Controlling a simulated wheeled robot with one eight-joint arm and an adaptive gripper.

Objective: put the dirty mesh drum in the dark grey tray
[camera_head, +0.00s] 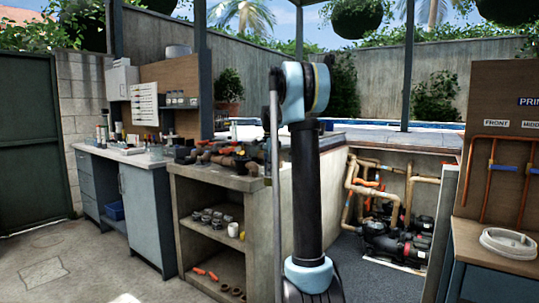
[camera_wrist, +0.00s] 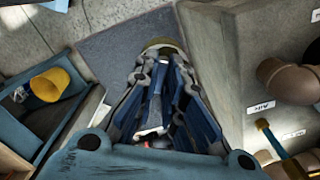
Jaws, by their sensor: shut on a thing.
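My gripper (camera_wrist: 163,62) is seen from behind in the wrist view, its long blue-grey fingers pointing away. It is shut on a small round olive-brown thing (camera_wrist: 163,44) at the fingertips. This looks like the dirty mesh drum, but only its rim shows and the fingers hide the rest. I cannot make out the dark grey tray for certain. A flat dark grey patch (camera_wrist: 115,45) lies below and beyond the fingers; I cannot tell whether it is a tray or a mat. In the head view my arm fills the middle, and neither gripper nor drum can be made out.
In the head view, a pipe-laden concrete bench (camera_head: 218,178) is left of my arm, pumps (camera_head: 392,243) right.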

